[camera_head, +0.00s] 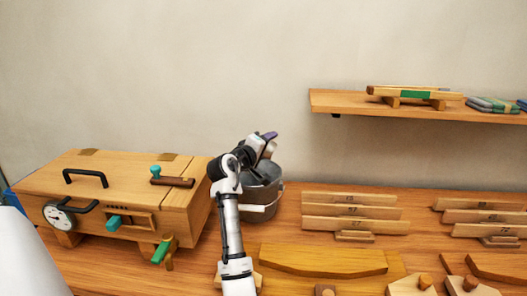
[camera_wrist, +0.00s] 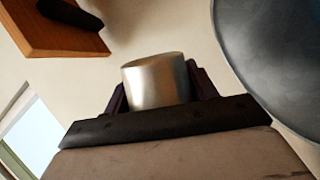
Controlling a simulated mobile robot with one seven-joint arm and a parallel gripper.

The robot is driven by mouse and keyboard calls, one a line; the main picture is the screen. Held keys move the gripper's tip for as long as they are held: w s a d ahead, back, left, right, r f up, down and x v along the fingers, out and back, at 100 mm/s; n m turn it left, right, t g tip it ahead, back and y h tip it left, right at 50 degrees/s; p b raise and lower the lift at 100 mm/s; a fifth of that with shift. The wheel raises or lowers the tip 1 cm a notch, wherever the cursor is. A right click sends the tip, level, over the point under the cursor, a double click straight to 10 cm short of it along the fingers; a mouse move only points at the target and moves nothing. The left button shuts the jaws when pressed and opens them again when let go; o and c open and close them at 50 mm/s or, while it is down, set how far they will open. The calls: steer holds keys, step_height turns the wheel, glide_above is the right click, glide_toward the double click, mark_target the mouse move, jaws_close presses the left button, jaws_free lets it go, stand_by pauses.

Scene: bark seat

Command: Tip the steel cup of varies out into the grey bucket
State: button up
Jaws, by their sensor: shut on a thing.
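The steel cup (camera_wrist: 156,82) shows in the wrist view as a shiny metal cylinder between the two dark fingers. My gripper (camera_wrist: 160,92) is shut on it. The cup's contents are not visible. In the head view my gripper (camera_head: 268,142) is over the grey bucket (camera_head: 262,197), and the cup is hidden there behind the gripper and wrist. The bucket stands on the bench behind my arm, which covers part of it. A large grey round surface at the right of the wrist view looks like the bucket (camera_wrist: 285,60).
A wooden box (camera_head: 130,195) with a dial and handles stands left of the bucket. Racks of numbered wooden strips (camera_head: 350,211) stand to the right. Curved wooden pieces (camera_head: 322,262) lie in front. A wall shelf (camera_head: 340,102) hangs at upper right.

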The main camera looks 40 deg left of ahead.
steer(key=m+b, duration=0.1)
steer(key=d+m+g+y+b, duration=0.1)
steer(key=m, duration=0.1)
steer(key=m+b, duration=0.2)
steer(key=shift+w+d+r+g, duration=0.1)
steer(key=shift+w+d+g, duration=0.1)
steer(key=shift+w+g, duration=0.1)
steer(key=shift+d+r+m+y+p, duration=0.1)
steer(key=shift+r+m+y+p, duration=0.25)
steer(key=shift+m, duration=0.45)
steer(key=m, duration=0.1)
steer(key=m+g+y, duration=0.1)
steer(key=m+y, duration=0.1)
steer(key=m, duration=0.1)
steer(key=shift+a+r, duration=0.25)
steer(key=shift+r, duration=0.15)
steer(key=shift+s, duration=0.1)
